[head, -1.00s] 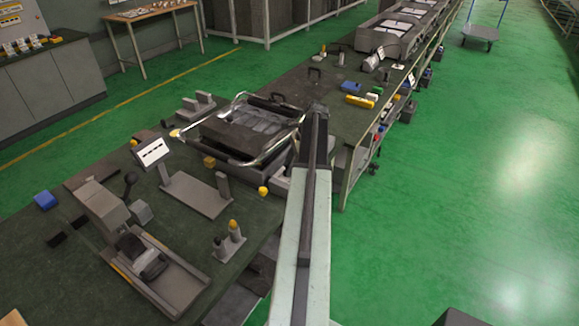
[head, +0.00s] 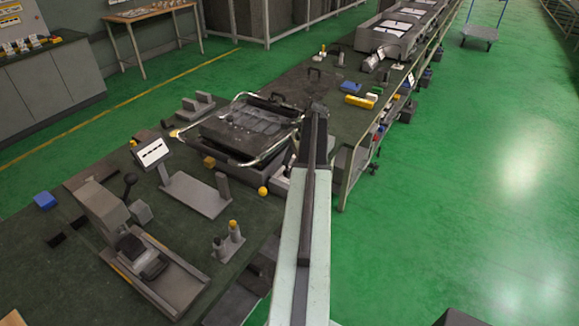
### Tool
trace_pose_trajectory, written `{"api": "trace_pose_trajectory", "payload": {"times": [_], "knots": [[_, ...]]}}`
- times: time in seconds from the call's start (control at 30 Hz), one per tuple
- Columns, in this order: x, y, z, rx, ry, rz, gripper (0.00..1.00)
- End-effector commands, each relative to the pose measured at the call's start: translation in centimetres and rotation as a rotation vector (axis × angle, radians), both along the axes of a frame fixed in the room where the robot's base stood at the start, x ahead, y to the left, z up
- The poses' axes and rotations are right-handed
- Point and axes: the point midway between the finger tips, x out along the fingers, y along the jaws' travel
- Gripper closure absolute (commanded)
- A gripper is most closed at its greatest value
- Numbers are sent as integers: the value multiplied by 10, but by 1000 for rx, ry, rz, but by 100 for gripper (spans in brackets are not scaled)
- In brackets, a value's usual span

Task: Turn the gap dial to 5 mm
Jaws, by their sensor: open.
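A dark boxy fixture (head: 248,131) with a bright tubular metal frame (head: 207,116) stands on the dark green bench, left of my arm. I cannot make out a dial or a millimetre scale on it or elsewhere; any such mark is too small to tell. A small yellow knob (head: 263,190) is near the fixture's front right corner. My arm reaches forward over the bench's right edge, its far end just right of the fixture. My gripper's fingers do not show; the arm hides whatever lies beyond and below it.
Green floor (head: 470,220) at right is clear.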

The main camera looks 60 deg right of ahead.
Motion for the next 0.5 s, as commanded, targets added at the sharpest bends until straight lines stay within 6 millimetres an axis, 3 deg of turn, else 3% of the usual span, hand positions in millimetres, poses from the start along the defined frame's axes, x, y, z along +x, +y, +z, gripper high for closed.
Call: {"api": "trace_pose_trajectory", "payload": {"times": [0.17, 0.5], "knots": [[-2, -2, 10, 0, 0, -1, 40], [-17, -18, 67, 0, 0, -1, 40]]}}
